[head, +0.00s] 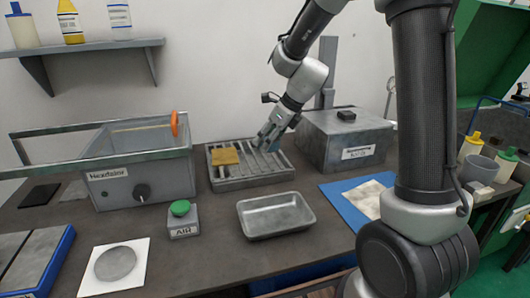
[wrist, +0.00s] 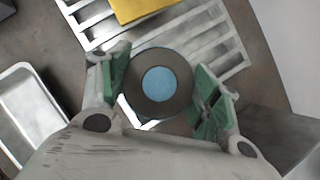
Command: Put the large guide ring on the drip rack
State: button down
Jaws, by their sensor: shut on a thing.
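The drip rack (head: 230,184) is a grey slatted tray in the middle of the table. It also shows in the wrist view (wrist: 222,52). My gripper (head: 268,142) is over the right part of the rack. In the wrist view my gripper (wrist: 160,88) has its green-padded fingers on both sides of the large guide ring (wrist: 137,99), a dark grey round piece with a light blue centre. It is shut on this ring, which is above the slats. I cannot tell whether the ring touches the rack. In the head view the fingers mostly hide it.
A yellow block (head: 225,156) lies on the left part of the rack. An empty metal tray (head: 275,216) and a green-button box (head: 182,220) are in front.

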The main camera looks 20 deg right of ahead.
aim_at(268, 160)
jog(key=shift+f, duration=2.25)
jog(key=shift+c, duration=1.7)
grip_release()
jog(key=shift+f, duration=0.15)
jog(key=v, duration=1.1)
jog(key=s+d+r+n+h, duration=0.1)
jog(key=s+d+r+n, duration=0.1)
jog(key=s+n, duration=0.7)
jog(key=s+d+r+n+h, duration=0.1)
jog(key=s+d+n, duration=0.3)
jog(key=s+n, duration=0.4)
jog(key=s+d+r+n+h, duration=0.2)
jog(key=s+d+r+n, duration=0.1)
jog(key=s+n, duration=0.6)
jog(key=shift+s+d+n, duration=0.25)
jog(key=shift+s+n, duration=0.1)
jog(key=shift+n, duration=0.15)
